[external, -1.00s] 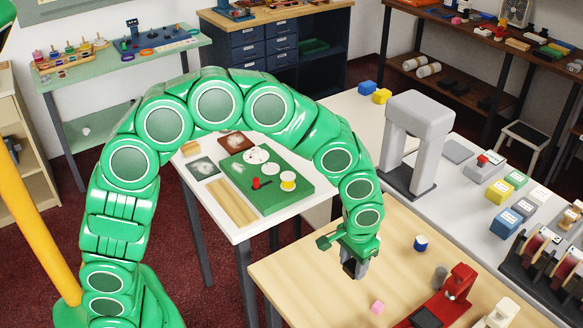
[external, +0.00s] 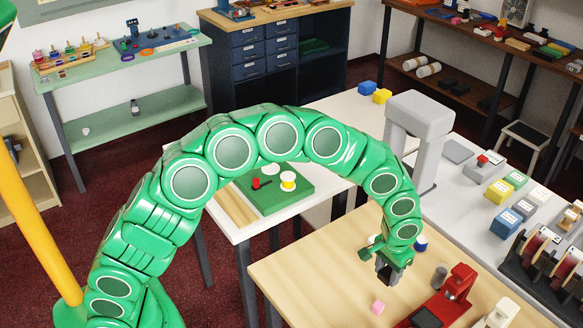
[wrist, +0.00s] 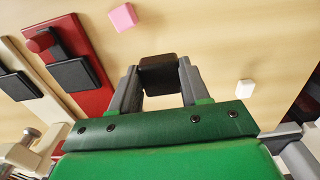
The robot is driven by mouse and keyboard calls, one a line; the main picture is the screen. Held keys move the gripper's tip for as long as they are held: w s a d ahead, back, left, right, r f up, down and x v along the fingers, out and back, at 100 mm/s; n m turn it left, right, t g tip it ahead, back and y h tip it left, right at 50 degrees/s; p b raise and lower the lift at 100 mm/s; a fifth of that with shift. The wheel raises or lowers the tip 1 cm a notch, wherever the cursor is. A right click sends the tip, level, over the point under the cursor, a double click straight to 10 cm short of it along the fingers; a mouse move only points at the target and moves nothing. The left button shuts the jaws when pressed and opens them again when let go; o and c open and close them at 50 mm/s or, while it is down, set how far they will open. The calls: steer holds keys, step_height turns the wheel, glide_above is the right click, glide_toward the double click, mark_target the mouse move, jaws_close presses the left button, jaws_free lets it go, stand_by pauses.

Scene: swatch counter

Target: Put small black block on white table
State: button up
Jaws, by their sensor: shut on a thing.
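My gripper (external: 388,272) is over the light wooden table, beside the red device. In the wrist view its two fingers (wrist: 158,84) are closed on a small black block (wrist: 159,72), which sits between the fingertips. In the external view the block is hard to tell from the dark fingers. A white table (external: 330,184) with a green board (external: 275,199) on it stands to the left, behind my arm. My arm hides part of that table and board.
On the wooden table (external: 300,272) are a pink block (external: 377,307), a red device (external: 458,283), a grey cylinder (external: 439,274) and a blue cylinder (external: 421,243). A long white counter (external: 445,205) behind carries a grey arch (external: 421,115) and several small boxes.

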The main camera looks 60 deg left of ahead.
mark_target(388, 289)
steer(key=shift+w+d+f, duration=0.25)
steer(key=shift+w+f, duration=0.4)
steer(key=shift+f, duration=0.25)
steer(key=shift+w+f, duration=0.1)
steer(key=shift+f, duration=1.45)
steer(key=shift+f, duration=0.15)
steer(key=o, duration=1.1)
steer(key=shift+o, duration=0.2)
step_height(388, 289, up, 12)
steer(key=shift+f, duration=0.15)
steer(key=shift+o, duration=0.5)
steer(key=shift+r, duration=0.3)
